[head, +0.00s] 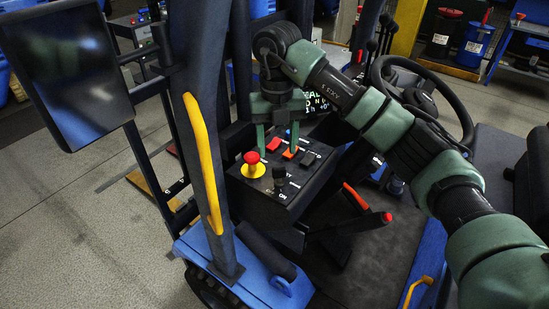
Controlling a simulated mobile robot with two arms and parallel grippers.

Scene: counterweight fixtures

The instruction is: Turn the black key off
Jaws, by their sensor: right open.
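The black key (279,173) stands up from the near part of the dark control panel (262,189), beside a white "ON" marking. My right gripper (277,141) comes down from above, its two green fingers spread apart over the panel's far part. It is open and empty, behind the key in the picture and apart from it. Whether the fingertips touch the panel I cannot tell. The key's exact turn angle is too small to read. My left gripper is not in view.
A red mushroom button on a yellow base (253,167) sits left of the key. Red, orange and dark rocker switches (289,153) lie near the fingers. A red-handled lever (356,197), steering wheel (466,100) and yellow-gripped post (203,160) surround the panel.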

